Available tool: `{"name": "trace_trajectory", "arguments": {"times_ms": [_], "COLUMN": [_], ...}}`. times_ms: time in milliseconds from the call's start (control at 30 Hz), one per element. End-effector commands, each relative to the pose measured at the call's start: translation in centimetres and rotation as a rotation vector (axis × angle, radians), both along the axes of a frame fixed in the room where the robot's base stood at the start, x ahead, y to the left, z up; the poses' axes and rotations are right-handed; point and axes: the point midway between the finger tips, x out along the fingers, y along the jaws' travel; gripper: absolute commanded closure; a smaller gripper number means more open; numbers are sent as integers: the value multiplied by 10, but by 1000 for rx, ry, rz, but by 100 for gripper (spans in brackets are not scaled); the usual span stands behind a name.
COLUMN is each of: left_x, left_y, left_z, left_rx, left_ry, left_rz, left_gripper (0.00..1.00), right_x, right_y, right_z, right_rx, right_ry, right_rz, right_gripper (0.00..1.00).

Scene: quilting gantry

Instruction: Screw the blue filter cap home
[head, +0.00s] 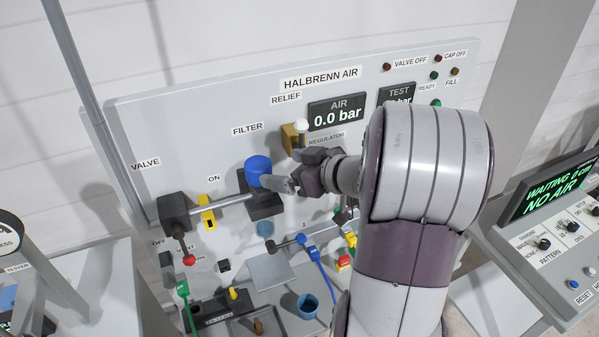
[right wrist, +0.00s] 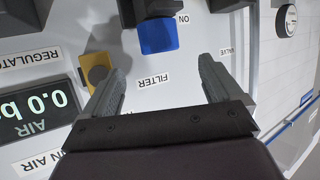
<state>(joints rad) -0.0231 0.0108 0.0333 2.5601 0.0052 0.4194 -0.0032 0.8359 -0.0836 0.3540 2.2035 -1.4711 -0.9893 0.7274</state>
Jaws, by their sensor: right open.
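The blue filter cap (head: 258,167) sits on the dark filter body (head: 264,207) under the FILTER label on the grey panel. I cannot tell whether it is fully seated. My right gripper (head: 284,184) is close to the cap's right side in the head view, with one grey finger reaching toward it. In the right wrist view the gripper (right wrist: 163,68) is open and empty. The cap (right wrist: 158,36) shows beyond the fingertips, roughly midway between them, apart from both. My left gripper is not in view.
The yellow relief fitting (head: 291,138) is just above my right gripper. The valve block (head: 174,211) with a red-tipped lever is left of the filter, joined by a pipe. The air display (head: 337,114) reads 0.0 bar. A blue cup (head: 308,305) and hoses are below.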

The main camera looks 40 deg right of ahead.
Motion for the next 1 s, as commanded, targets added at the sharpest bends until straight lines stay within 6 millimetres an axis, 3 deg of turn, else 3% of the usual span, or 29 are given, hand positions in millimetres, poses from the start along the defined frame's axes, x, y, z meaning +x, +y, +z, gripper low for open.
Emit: {"name": "trace_trajectory", "arguments": {"times_ms": [100, 267, 1000], "left_x": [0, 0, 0], "left_y": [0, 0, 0], "left_z": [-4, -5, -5], "left_rx": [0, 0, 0], "left_ry": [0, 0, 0], "left_rz": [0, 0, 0], "left_gripper": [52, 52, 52], "right_x": [-19, -33, -33], "right_y": [-7, -9, -9], "right_z": [7, 13, 14], "right_rx": [-2, 0, 0], "right_ry": [-1, 1, 1], "right_rz": [-3, 0, 1], "right_gripper": [8, 8, 8]}}
